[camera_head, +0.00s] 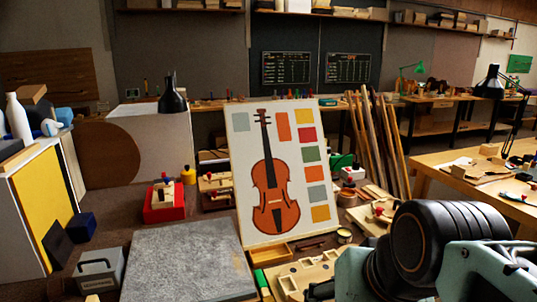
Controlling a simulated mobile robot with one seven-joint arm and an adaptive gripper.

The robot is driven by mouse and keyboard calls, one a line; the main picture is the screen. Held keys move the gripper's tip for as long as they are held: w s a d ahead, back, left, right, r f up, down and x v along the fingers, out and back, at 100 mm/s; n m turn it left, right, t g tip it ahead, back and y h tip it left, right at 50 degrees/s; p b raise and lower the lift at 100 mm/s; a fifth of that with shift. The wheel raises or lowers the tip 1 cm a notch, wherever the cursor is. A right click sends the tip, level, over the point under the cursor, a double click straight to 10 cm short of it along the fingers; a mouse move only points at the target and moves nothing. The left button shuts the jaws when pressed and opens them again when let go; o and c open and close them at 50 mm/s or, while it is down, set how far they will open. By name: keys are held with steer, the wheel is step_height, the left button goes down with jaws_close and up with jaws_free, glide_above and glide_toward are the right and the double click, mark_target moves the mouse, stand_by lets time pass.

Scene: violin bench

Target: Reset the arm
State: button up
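Parts of my arm (440,240) fill the lower right corner: a large black ribbed round joint and pale teal housings. A small dark part shows at the bottom edge left of them, and I cannot tell what it is. The fingers of my gripper cannot be made out in this view. The arm is in front of the right part of the bench and hides what lies behind it there. Nothing is seen held.
A board with a violin picture (275,190) stands upright mid-view. A grey slab (185,262) lies left of it, with a red box (164,204) behind. Wooden parts (310,275) lie close left of my arm. A wooden table (490,185) stands at right.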

step_height(320, 180, up, 17)
steer(key=s+d+n+p, duration=0.1)
steer(key=s+p, duration=0.1)
steer(key=p, duration=1.6)
steer(key=shift+d+g+h+p, duration=0.3)
steer(key=shift+h+p, duration=0.1)
